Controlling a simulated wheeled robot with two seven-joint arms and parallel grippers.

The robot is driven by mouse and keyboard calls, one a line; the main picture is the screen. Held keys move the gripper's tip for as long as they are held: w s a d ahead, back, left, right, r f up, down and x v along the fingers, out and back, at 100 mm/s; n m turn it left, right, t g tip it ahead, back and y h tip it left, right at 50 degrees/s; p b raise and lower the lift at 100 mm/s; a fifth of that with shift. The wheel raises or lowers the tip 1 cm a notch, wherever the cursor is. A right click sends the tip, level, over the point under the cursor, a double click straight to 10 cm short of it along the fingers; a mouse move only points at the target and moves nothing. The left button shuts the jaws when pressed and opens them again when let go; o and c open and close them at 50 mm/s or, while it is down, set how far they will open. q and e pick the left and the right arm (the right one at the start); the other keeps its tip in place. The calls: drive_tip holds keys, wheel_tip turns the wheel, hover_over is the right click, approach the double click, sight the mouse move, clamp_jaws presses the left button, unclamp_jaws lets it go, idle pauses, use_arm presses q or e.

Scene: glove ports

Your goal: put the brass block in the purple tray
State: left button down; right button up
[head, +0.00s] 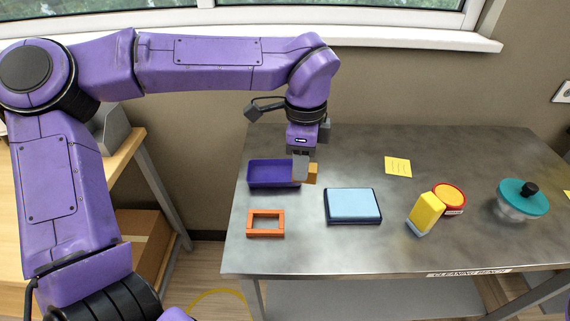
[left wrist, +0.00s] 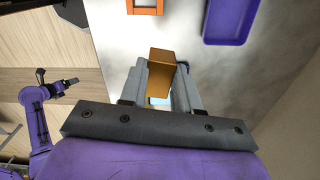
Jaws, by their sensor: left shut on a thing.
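My left gripper (head: 302,176) is shut on the brass block (head: 313,173), a small golden-brown block that also shows between its fingers in the left wrist view (left wrist: 160,76). The purple tray (head: 260,186) is an open, shallow box at the table's back left. In the head view the gripper and block are at the tray's right end, and the fingers cover part of its rim. In the left wrist view the tray (left wrist: 232,22) lies apart from the block, toward the upper right. My right gripper (left wrist: 71,82) shows small at the left there; its fingers are unclear.
An orange frame (head: 251,224) lies in front of the tray. A blue box (head: 352,205) lies right of it. A yellow block (head: 427,212), a red-rimmed round tub (head: 449,199), a teal-lidded bowl (head: 522,197) and a yellow note (head: 398,166) are farther right.

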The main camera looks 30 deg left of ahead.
use_arm(q)
drive_tip(key=shift+w+a+r+n, duration=0.15)
drive_tip(key=shift+w+r+n, duration=0.1)
drive_tip(key=shift+n, duration=0.45)
drive_tip(key=shift+w+a+n, duration=0.15)
drive_tip(key=shift+a+n, duration=0.1)
drive_tip(key=shift+n, duration=0.05)
drive_tip(key=w+a+f+p, duration=0.3)
drive_tip(key=w+a+p, duration=0.15)
drive_tip(key=a, duration=0.35)
drive_tip(key=p, duration=0.2)
hover_over(273, 176)
wheel_tip(273, 176, down, 7)
drive_tip(key=shift+a+r, duration=0.1)
drive_tip(key=shift+a, duration=0.05)
wheel_tip(273, 176, down, 3)
drive_tip(key=shift+r+p, duration=0.1)
drive_tip(key=shift+p, duration=0.2)
drive_tip(key=shift+w, duration=0.1)
drive_tip(key=shift+f, duration=0.25)
drive_tip(key=c, duration=0.8)
unclamp_jaws()
use_arm(e)
wheel_tip(273, 176, up, 7)
drive_tip(key=shift+w+f, duration=0.15)
drive_tip(key=shift+w, duration=0.2)
